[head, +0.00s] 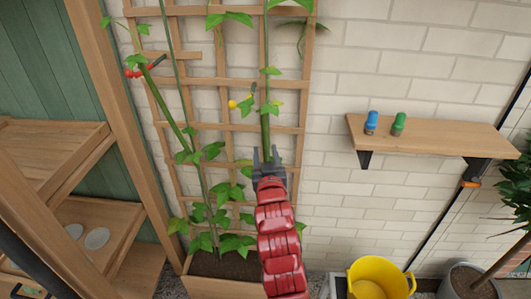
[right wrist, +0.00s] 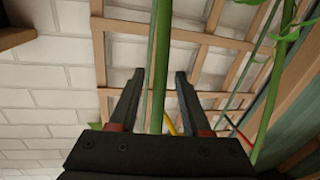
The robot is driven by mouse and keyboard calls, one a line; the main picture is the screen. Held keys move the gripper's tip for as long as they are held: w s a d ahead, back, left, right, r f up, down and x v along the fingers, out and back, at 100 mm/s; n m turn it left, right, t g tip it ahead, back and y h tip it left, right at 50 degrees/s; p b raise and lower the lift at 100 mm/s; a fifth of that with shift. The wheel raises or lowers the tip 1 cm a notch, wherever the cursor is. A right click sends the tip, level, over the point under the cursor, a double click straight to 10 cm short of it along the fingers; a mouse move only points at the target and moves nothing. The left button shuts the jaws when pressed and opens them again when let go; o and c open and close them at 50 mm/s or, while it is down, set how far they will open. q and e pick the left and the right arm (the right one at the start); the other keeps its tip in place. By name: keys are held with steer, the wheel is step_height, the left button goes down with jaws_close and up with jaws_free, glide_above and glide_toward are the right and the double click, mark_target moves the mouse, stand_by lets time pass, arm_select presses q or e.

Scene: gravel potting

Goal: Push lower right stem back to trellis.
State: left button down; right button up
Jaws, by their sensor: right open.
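The wooden trellis (head: 225,82) stands against the white brick wall. A thick green stem (head: 265,128) runs down its right part in the head view, and its lower end is hidden behind my right gripper (head: 268,157). In the right wrist view this stem (right wrist: 160,60) passes between the two open fingers of my right gripper (right wrist: 160,88), with the trellis (right wrist: 225,42) behind it. I cannot tell whether a finger touches it. Another stem (head: 170,105) leans across the left part of the trellis. My left gripper does not show clearly.
A yellow clip (head: 241,104) and red clips (head: 146,69) are on the plants. A planter (head: 215,287) stands below. A wall shelf (head: 440,138) holds blue (head: 371,123) and green (head: 398,124) items. A yellow bucket (head: 380,280) stands lower right. Wooden shelving (head: 105,110) is at left.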

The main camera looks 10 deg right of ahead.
jaws_close()
steer(key=shift+w, duration=0.1)
stand_by(1.4)
